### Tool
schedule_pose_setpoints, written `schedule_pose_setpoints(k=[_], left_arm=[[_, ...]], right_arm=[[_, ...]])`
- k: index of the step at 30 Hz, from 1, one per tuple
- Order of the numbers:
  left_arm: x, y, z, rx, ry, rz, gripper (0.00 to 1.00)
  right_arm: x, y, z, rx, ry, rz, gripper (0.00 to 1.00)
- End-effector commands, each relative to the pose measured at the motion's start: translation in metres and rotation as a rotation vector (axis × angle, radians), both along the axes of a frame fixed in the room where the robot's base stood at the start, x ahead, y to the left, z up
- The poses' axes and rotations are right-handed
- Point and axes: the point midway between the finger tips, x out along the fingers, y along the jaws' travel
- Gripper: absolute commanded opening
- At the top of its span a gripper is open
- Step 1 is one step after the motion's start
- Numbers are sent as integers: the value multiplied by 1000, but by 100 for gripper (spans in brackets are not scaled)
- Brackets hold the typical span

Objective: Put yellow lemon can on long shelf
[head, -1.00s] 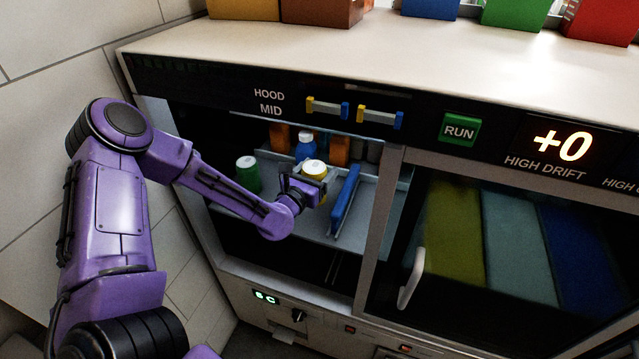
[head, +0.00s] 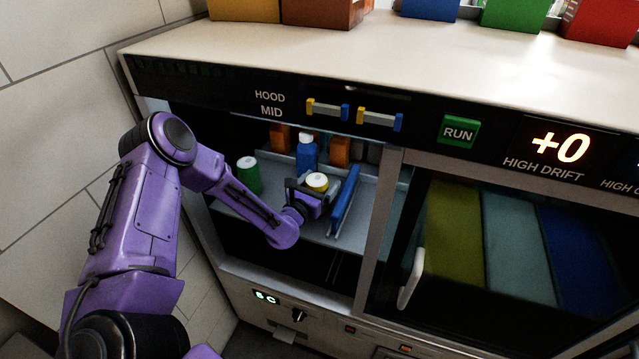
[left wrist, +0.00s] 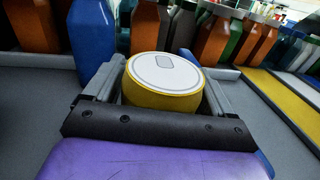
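The yellow can (head: 317,183) with a white lid is inside the open left bay of the case. It also shows in the left wrist view (left wrist: 165,85), upright between the two fingers. My left gripper (head: 313,192) is shut on it, with a finger on each side; the gripper also shows in the left wrist view (left wrist: 160,100). The can's base is hidden, so I cannot tell whether it touches the grey shelf (head: 275,208) below. My right gripper is not in view.
A green can (head: 249,175) stands to the left and a blue bottle (head: 306,152) behind. A blue divider (head: 346,199) runs close on the right. Orange bottles (head: 340,150) stand at the back. A glass door with a white handle (head: 411,278) covers the right bay.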

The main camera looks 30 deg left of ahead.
Motion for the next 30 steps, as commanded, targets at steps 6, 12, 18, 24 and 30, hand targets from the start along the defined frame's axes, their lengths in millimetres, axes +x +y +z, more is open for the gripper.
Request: schedule_pose_setpoints(k=[6, 12, 18, 24, 30], left_arm=[[0, 0, 5, 0, 0, 0, 84], [-37, -2, 1, -4, 1, 3, 84], [-88, -7, 3, -4, 0, 1, 84], [-116, -9, 4, -1, -1, 0, 84], [-120, -10, 4, 0, 0, 0, 84]], right_arm=[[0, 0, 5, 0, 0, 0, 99], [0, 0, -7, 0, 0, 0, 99], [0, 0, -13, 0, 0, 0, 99], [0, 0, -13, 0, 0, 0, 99], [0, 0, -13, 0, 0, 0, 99]])
